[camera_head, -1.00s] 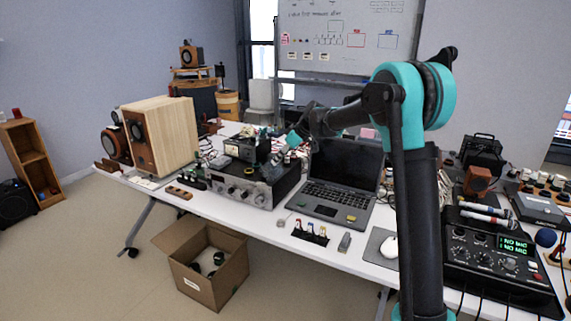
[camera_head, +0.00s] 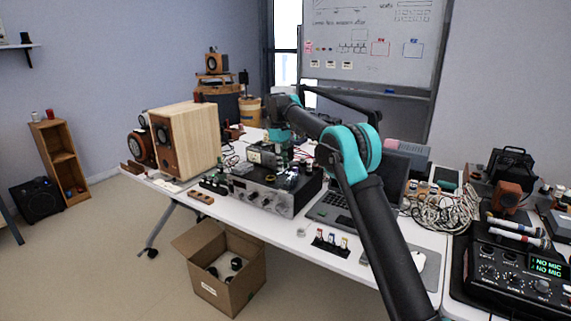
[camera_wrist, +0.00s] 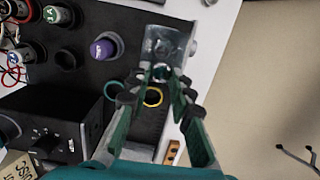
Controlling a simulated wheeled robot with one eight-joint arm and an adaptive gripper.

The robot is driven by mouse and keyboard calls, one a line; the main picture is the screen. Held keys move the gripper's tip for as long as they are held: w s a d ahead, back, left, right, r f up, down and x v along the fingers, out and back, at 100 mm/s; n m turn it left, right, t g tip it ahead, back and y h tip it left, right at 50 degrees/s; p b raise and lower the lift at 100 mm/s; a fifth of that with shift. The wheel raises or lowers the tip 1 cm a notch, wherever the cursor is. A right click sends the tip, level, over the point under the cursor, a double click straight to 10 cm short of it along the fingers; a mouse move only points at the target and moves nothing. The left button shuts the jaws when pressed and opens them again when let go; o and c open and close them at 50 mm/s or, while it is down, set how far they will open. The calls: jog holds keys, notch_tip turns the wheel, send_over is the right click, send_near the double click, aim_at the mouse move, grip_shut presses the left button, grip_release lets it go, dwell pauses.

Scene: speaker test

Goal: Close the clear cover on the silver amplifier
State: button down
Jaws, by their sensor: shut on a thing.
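The silver amplifier (camera_head: 262,198) sits on the white table, its knobbed front facing me. My gripper (camera_head: 284,158) is above the amplifier's top in the head view; the arm and small parts there partly hide its tips. In the wrist view my gripper (camera_wrist: 162,76) has its green fingers close together around a see-through piece, which seems to be the clear cover (camera_wrist: 166,42). The cover's plate shows just beyond the fingertips, near the table edge. I cannot tell its exact tilt.
A wooden speaker (camera_head: 187,142) stands left of the amplifier, a laptop (camera_head: 332,210) right of it. A purple-topped knob (camera_wrist: 106,48) and a black box (camera_wrist: 45,125) are beside my gripper. An open cardboard box (camera_head: 222,272) is on the floor.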

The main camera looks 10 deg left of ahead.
jog(key=shift+w+a+f+h, duration=0.2)
jog(key=shift+a+h, duration=0.1)
jog(key=shift+a, duration=0.1)
dwell(0.3)
jog(key=c, duration=1.3)
grip_release()
jog(key=shift+c, duration=0.2)
